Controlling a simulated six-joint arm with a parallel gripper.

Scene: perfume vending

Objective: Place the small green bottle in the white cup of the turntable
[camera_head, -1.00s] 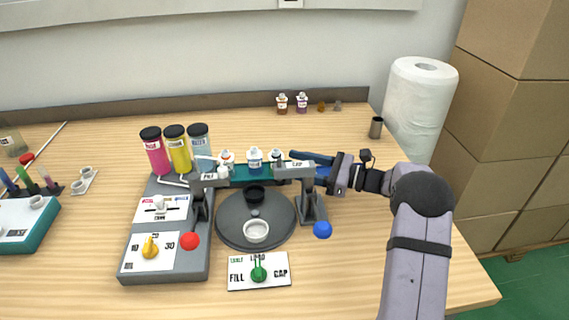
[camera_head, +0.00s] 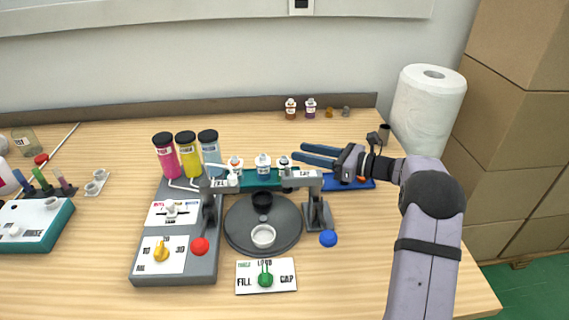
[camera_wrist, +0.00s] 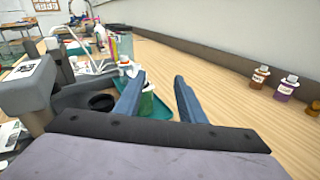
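A small green bottle (camera_wrist: 147,104) shows in the wrist view beyond my gripper, partly hidden by the left finger. It is on the teal tray (camera_wrist: 160,108). In the head view, the rightmost small bottle (camera_head: 284,166) on this tray has no clear colour. My gripper (camera_head: 301,151) is just right of and above that bottle. Its two blue fingers (camera_wrist: 160,78) are apart with nothing held between them. The turntable (camera_head: 286,228) is a dark disc carrying a white cup (camera_head: 263,237) at the front and a black cup (camera_head: 262,200) at the back.
A grey frame (camera_head: 300,180) spans the turntable's rear. A dispenser with pink, yellow and blue bottles (camera_head: 187,152) stands left. A control card (camera_head: 266,276) lies in front. A blue tray (camera_head: 345,183) is under my arm. Small bottles (camera_head: 291,108) stand by the wall.

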